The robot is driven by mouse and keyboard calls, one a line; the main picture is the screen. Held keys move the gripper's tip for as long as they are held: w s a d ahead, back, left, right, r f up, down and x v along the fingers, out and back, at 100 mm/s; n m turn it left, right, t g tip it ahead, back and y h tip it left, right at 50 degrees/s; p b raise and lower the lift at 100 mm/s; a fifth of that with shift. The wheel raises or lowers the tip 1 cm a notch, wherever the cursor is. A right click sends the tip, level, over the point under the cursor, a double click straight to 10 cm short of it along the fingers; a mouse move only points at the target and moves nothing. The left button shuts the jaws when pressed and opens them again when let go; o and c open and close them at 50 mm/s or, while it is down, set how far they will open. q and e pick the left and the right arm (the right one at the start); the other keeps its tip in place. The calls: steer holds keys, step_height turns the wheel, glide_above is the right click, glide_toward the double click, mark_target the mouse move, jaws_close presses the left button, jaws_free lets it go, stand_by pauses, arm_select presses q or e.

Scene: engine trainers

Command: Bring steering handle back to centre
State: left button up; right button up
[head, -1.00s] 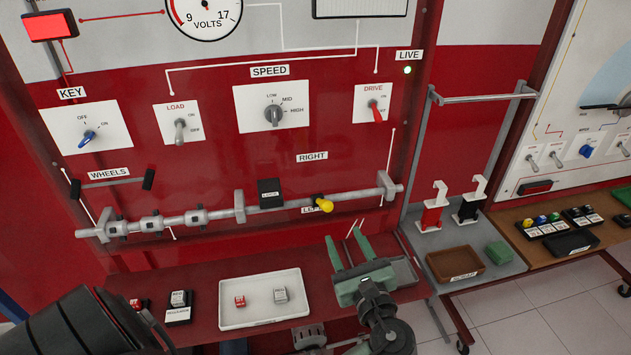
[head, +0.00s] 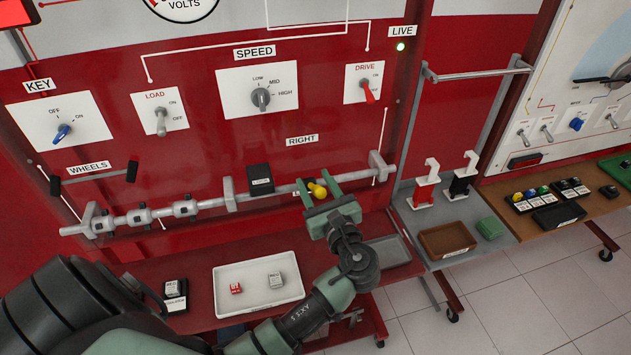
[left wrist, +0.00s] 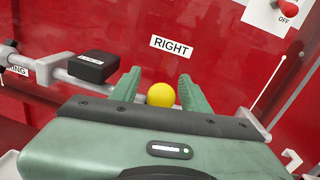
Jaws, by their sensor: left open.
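The steering handle (head: 318,190) has a yellow knob and sits on the grey horizontal bar at the right part of the red panel, below the RIGHT label (head: 302,141). The knob also shows in the left wrist view (left wrist: 161,95). My left gripper (head: 319,188) is open, with its green fingers on either side of the knob. In the left wrist view the fingers (left wrist: 158,88) stand apart with gaps beside the knob. The lower label near the handle is mostly hidden by the gripper. My right gripper is not in view.
A black box (head: 260,179) sits on the bar left of the handle. A white tray (head: 228,308) with two small blocks lies on the red shelf below. A brown tray (head: 447,240) and red and black clamps stand on the grey bench to the right.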

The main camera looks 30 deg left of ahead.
arm_select(q)
jaws_close()
stand_by(1.4)
